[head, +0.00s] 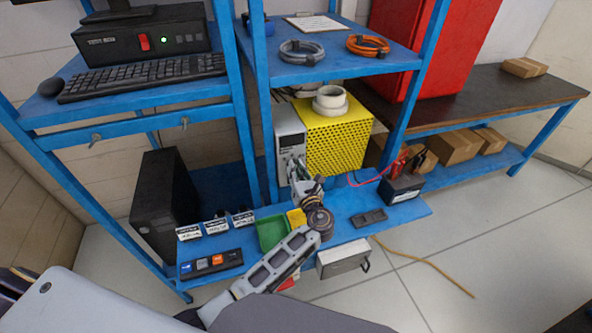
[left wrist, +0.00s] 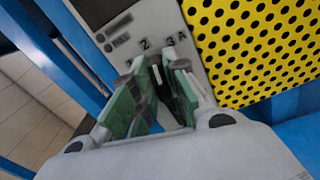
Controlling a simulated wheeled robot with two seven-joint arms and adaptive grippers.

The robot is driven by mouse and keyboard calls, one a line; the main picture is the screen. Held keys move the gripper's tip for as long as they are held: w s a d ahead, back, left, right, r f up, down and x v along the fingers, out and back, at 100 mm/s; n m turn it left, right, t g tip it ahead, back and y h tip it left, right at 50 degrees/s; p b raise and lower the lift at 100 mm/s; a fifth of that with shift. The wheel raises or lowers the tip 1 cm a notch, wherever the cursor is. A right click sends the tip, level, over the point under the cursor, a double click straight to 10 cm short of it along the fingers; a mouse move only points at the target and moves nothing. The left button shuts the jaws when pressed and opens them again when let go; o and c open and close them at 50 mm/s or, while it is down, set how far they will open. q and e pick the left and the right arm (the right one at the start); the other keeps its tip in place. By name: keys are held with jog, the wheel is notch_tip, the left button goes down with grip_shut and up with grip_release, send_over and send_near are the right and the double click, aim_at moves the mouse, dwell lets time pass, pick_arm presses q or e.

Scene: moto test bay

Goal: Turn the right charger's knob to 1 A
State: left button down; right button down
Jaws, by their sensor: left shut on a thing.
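A charger's light grey front panel (head: 290,132) faces me beside a yellow perforated housing (head: 337,146), with a small dark display near its top. In the left wrist view the panel (left wrist: 150,22) shows the scale marks 2, 3 and A. My left gripper (head: 300,172) is at the lower part of this panel. In the left wrist view its green-padded fingers (left wrist: 160,75) are closed around a dark knob (left wrist: 162,88). The fingers hide most of the knob, and I cannot read its setting. My right gripper is not in view.
A blue rack post (head: 255,120) stands close left of the charger. A black battery (head: 403,188) with a red clamp is to its right. Green (head: 272,233) and yellow bins and several small black-and-white units (head: 215,226) sit on the blue shelf. A white roll (head: 330,100) tops the housing.

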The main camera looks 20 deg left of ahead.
aim_at(290, 139)
pick_arm(q)
jog(key=n+b, duration=0.1)
jog(key=n, duration=0.2)
jog(key=n+b, duration=0.2)
jog(key=n, duration=0.2)
jog(key=n+b, duration=0.2)
jog(key=n, duration=0.2)
jog(key=shift+s+a, duration=0.1)
jog(key=shift+a, duration=0.15)
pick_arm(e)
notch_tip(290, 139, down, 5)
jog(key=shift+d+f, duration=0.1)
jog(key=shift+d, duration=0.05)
pick_arm(q)
jog(key=shift+n, duration=0.3)
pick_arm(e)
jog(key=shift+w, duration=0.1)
pick_arm(q)
jog(key=c, duration=1.4)
grip_release()
jog(key=shift+r, duration=5)
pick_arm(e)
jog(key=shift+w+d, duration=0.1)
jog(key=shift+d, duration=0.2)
